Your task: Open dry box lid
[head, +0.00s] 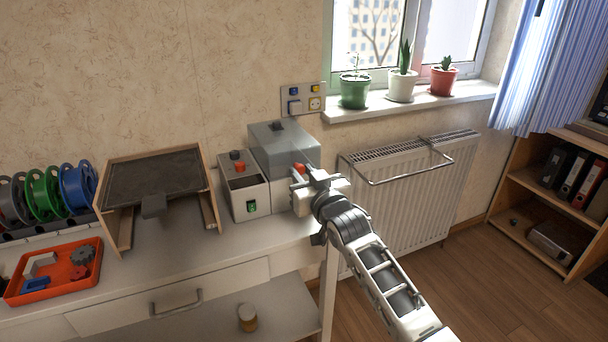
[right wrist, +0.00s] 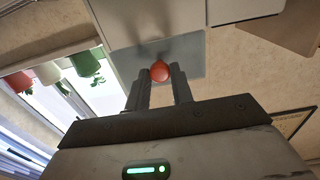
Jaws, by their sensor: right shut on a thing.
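The dry box (head: 277,158) is a grey box with a smoky grey lid (head: 282,138), standing at the right end of the white bench. The lid looks down on the box, with a small dark piece on top. A red knob (head: 299,168) shows at the box's front right. My right gripper (head: 303,179) is at this knob. In the right wrist view, the red knob (right wrist: 160,71) sits between the two fingertips (right wrist: 160,78), in front of a grey panel (right wrist: 185,56). The gripper is shut on it and hides part of the box front. My left gripper is out of view.
A white unit (head: 246,199) with a green switch stands left of the dry box. Further left are a tilted dark panel in a wooden frame (head: 155,180), an orange tray (head: 55,270) and filament spools (head: 45,195). A radiator (head: 410,205) is to the right.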

